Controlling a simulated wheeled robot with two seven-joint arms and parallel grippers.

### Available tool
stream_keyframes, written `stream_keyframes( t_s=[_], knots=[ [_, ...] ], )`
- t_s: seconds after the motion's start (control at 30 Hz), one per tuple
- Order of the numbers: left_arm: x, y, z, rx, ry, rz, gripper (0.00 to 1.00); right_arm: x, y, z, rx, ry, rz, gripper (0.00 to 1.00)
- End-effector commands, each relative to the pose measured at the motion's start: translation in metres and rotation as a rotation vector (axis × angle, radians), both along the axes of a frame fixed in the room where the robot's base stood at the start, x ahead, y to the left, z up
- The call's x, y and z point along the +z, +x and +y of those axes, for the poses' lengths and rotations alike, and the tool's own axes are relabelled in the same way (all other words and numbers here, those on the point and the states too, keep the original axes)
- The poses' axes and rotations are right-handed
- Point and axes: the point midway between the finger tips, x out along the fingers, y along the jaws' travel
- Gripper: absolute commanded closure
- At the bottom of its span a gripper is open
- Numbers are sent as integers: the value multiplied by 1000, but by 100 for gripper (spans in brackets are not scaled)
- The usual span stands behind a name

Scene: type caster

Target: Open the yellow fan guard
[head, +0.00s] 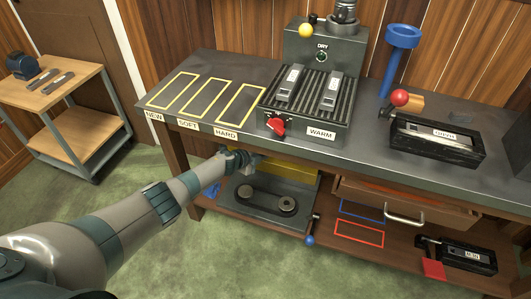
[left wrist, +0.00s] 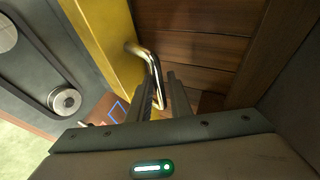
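The yellow fan guard (head: 290,168) is a yellow panel along the back of a dark machine with two round hubs (head: 265,202), on the lower shelf under the bench. In the left wrist view the guard (left wrist: 107,45) runs down from the top, with a bent chrome handle (left wrist: 152,66) on its right side. My left gripper (left wrist: 161,82) has its two dark fingers close on both sides of the handle bar and appears shut on it. In the head view the left gripper (head: 247,160) is at the guard's left end, under the bench edge, partly hidden. My right gripper is not in view.
The bench top (head: 225,62) overhangs the guard closely. A drawer (head: 400,205) stands partly open to the right. A blue-knobbed lever (head: 310,239) stands at the machine's right front. A cart (head: 60,100) stands at the left; the green floor in front is clear.

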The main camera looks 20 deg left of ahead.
Motion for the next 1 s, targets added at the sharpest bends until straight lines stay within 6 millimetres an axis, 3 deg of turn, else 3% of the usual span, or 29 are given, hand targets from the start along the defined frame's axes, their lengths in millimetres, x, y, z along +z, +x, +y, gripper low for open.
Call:
stream_keyframes(
  t_s=[0.23, 0.4, 0.8, 1.0],
  knots=[
    [3, -4, 3, 1, 0, 0, 82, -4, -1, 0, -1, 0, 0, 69],
    [7, -10, 5, -1, 0, 0, 82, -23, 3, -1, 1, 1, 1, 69],
    [5, -68, 36, 0, 2, 3, 82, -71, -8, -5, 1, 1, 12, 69],
    [6, -98, 50, -1, 1, 1, 82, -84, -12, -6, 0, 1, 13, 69]
  ],
)
